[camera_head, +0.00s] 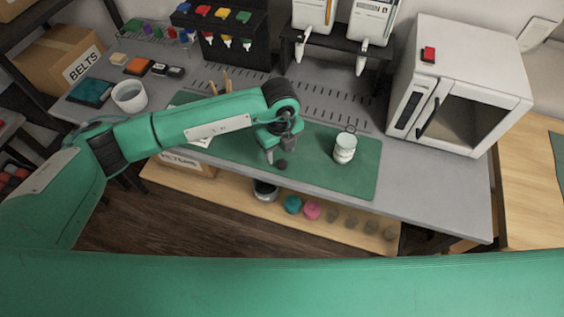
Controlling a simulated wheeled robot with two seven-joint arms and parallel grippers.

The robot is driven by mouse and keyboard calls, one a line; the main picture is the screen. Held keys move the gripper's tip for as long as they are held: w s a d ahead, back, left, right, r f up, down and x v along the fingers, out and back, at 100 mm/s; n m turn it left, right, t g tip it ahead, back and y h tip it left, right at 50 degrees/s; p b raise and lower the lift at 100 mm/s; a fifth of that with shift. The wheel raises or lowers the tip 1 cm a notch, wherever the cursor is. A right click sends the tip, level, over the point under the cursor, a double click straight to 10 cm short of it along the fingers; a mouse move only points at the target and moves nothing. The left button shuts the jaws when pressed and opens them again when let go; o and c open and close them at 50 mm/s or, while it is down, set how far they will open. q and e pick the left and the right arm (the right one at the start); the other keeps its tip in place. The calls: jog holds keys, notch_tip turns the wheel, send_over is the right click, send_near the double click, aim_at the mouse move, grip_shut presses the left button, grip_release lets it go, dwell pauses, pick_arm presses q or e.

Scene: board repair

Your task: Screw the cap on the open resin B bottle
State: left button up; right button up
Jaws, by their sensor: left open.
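My left gripper (277,153) reaches over the green mat (310,175) from the left, pointing down, with its jaws open. A small dark round piece (282,163), possibly the cap, shows beside its fingertips. I cannot tell whether it touches them. A small white bottle or jar (344,150) stands upright on the mat to the right of the gripper. Its label is unreadable, and a thin ring shape shows near its top. Two white containers (313,14) (374,20) with downward nozzles stand in a black rack at the back; their lettering is unreadable. My right gripper is not in view.
A white oven-like box (475,60) with a red item (428,54) on top stands at the right. A white cup (128,97) sits at the left.

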aim_at(282, 163)
pick_arm(q)
jog(key=shift+f, duration=0.4)
jog(key=f, duration=0.1)
jog(key=f+p, duration=0.1)
jog(key=f, duration=0.1)
jog(key=shift+w+d+f, duration=0.15)
jog(key=shift+d+f, duration=0.05)
jog(key=shift+f, duration=0.5)
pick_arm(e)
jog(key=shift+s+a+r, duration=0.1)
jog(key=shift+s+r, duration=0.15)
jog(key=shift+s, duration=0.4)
pick_arm(q)
jog(key=c, duration=0.9)
jog(key=shift+c, duration=0.8)
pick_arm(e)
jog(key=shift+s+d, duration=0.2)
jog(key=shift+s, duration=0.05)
